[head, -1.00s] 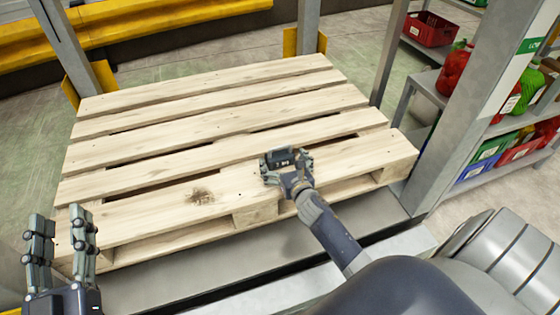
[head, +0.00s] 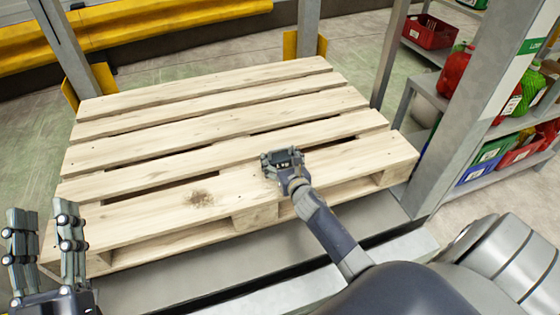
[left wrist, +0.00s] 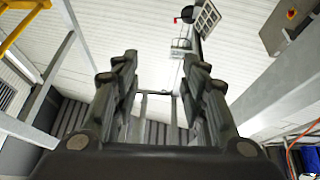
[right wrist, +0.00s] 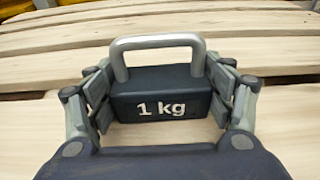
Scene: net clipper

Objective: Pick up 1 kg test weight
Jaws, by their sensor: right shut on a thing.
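The 1 kg test weight (right wrist: 165,97) is a dark block with a silver handle and white "1 kg" lettering. In the right wrist view it sits between the fingers of my right gripper (right wrist: 165,95), which is shut on its two sides. In the head view my right gripper (head: 283,160) is over the front part of the pallet, and the weight (head: 285,155) is mostly hidden by it. I cannot tell whether the weight still touches the boards. My left gripper (head: 45,240) is open and empty at the lower left; its spread fingers also show in the left wrist view (left wrist: 160,95).
The wooden pallet (head: 200,125) is otherwise bare and lies between grey rack posts. A post (head: 465,110) stands close on the right. Behind it, shelves hold red, green and blue crates (head: 490,155) and net bags (head: 455,70). A yellow barrier (head: 150,25) runs along the back.

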